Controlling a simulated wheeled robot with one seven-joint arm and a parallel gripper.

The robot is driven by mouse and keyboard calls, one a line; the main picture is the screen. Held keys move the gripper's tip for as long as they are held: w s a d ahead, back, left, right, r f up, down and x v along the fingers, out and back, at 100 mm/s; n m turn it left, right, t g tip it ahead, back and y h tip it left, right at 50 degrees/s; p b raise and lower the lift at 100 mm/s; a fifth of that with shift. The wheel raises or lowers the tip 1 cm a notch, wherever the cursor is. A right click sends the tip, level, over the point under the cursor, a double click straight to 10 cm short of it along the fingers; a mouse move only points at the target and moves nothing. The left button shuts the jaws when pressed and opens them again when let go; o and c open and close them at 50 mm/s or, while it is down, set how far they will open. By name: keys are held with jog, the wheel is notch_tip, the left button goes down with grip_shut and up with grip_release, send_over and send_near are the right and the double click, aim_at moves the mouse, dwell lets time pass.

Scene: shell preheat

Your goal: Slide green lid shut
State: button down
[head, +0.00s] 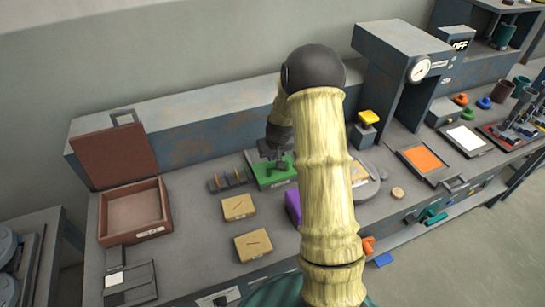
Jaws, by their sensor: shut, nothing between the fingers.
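A green lid (271,173) tops a low box on the bench, just left of my arm. A pale label shows on its front side. My gripper (274,158) is shut and empty, pointing down at the lid's back part. Whether it touches the lid I cannot tell. The gripper hides part of the lid, so I cannot see how far the lid is slid across.
A brown box (140,232) with raised lid stands left. Two tan boxes (253,245) lie in front; a slotted rack (229,180) and purple block (293,207) flank the green box. A grey press (398,50) rises right. Bare bench lies between the brown and tan boxes.

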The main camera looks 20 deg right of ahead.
jog(key=shift+w+r, duration=0.35)
jog(key=shift+w, duration=0.3)
jog(key=shift+w+r, duration=0.35)
jog(key=shift+w, duration=0.25)
notch_tip(320, 180, up, 7)
jog(key=b, duration=0.1)
send_over(273, 171)
jog(key=shift+w+r, duration=0.15)
jog(key=shift+r, duration=0.5)
jog(key=s+a+r, duration=0.1)
jog(key=s+a, duration=0.2)
jog(key=s, duration=0.5)
jog(key=s+a+r+p, duration=0.1)
jog(key=s+a+r, duration=0.1)
jog(key=s+a, duration=0.2)
jog(key=s+a+r+g+p, duration=0.1)
jog(key=s+a, duration=0.3)
jog(key=s, duration=0.7)
jog(key=shift+s+a+r, duration=0.2)
jog(key=shift+s+r, duration=0.15)
jog(key=shift+r, duration=0.15)
